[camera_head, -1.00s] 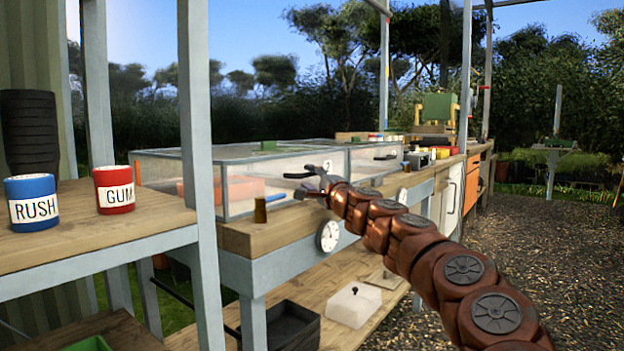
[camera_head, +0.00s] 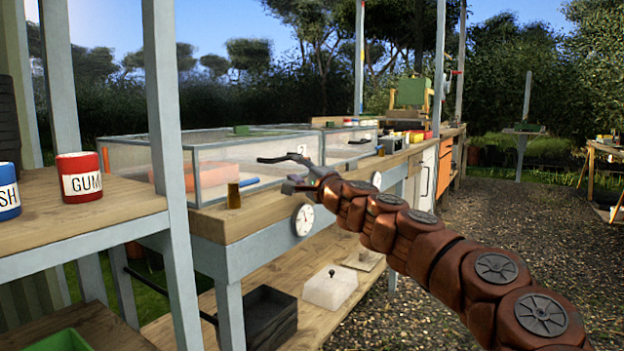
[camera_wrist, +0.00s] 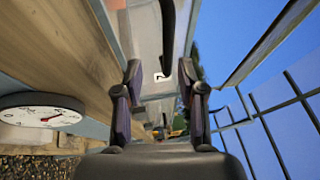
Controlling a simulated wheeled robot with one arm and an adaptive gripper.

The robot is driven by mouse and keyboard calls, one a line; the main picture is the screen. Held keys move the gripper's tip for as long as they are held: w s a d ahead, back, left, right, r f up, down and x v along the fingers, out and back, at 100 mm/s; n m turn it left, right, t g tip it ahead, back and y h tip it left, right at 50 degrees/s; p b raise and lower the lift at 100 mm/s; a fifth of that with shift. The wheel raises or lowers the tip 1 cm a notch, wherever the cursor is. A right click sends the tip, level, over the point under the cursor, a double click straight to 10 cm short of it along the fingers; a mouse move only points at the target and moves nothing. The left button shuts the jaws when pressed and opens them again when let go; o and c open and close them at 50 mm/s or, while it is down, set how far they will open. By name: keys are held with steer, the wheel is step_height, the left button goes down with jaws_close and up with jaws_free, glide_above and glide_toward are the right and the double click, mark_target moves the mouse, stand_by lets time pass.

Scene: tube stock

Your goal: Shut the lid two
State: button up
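The glass-sided case (camera_head: 222,165) stands on the wooden bench, and a second glass case (camera_head: 345,148) stands behind it. A white label with a "2" (camera_head: 301,149) shows just above my gripper; it also shows in the wrist view (camera_wrist: 160,76), between the fingertips. My gripper (camera_head: 275,173) is open beside the glass at the bench's front edge, and it shows open and empty in the wrist view (camera_wrist: 159,78). A dark curved bar (camera_wrist: 168,35) lies beyond the fingers. I cannot tell whether it touches them, or how the lid marked 2 stands.
A round dial (camera_head: 303,220) hangs on the bench front. A small brown block (camera_head: 234,196) stands near the bench edge. Grey posts (camera_head: 170,130) rise at the left. Red and blue cans (camera_head: 80,177) stand on the left shelf. The gravel at right is open.

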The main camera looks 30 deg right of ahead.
steer(key=shift+s+d+f, duration=0.1)
steer(key=shift+s+f, duration=0.05)
steer(key=shift+s, duration=0.8)
steer(key=shift+s+d+f, duration=0.1)
steer(key=shift+s+f, duration=0.1)
steer(key=shift+s, duration=0.7)
steer(key=shift+s+d+f, duration=0.1)
steer(key=shift+s+f, duration=0.05)
steer(key=shift+s, duration=0.8)
